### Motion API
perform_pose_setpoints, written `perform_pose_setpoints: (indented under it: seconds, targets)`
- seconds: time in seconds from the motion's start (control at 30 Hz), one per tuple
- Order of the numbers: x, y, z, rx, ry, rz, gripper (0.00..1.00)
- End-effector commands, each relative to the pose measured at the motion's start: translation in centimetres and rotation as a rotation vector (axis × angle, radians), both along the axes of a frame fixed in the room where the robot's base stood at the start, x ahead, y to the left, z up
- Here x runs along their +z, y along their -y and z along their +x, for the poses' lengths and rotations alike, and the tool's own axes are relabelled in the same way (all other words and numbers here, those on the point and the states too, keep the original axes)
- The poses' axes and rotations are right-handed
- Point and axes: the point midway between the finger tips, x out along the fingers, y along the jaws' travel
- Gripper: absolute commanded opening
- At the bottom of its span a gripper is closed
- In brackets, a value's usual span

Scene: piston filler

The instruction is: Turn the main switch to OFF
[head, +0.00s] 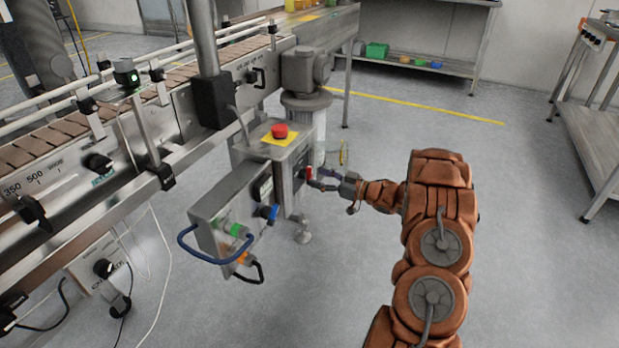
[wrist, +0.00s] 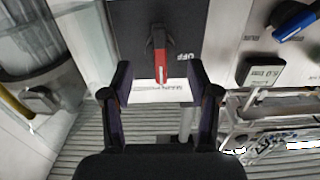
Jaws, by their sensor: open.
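The main switch (wrist: 160,55) shows in the wrist view as a dark rotary handle with a red and white pointer on a black plate. Its pointer points down in that view, toward the plate's lower edge; the word OFF is printed to its right. In the head view the switch's red part (head: 309,172) shows on the side of the grey control box. My gripper (wrist: 162,95) is open, its two fingers either side of the pointer's lower end. I cannot tell whether they touch it. It also shows in the head view (head: 316,179) beside the box.
A red emergency button (head: 280,131) on a yellow plate tops the box. The conveyor (head: 150,95) runs along the left.

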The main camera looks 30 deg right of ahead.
Motion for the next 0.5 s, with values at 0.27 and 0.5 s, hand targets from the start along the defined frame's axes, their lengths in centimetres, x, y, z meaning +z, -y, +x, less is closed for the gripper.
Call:
perform_pose_setpoints:
  seconds: [0.27,0.5]
  targets:
    - [-0.1,-1.8,2.8,0.002,0.001,0.001,0.60]
    - [0.0,-2.1,3.4,0.000,0.001,0.001,0.60]
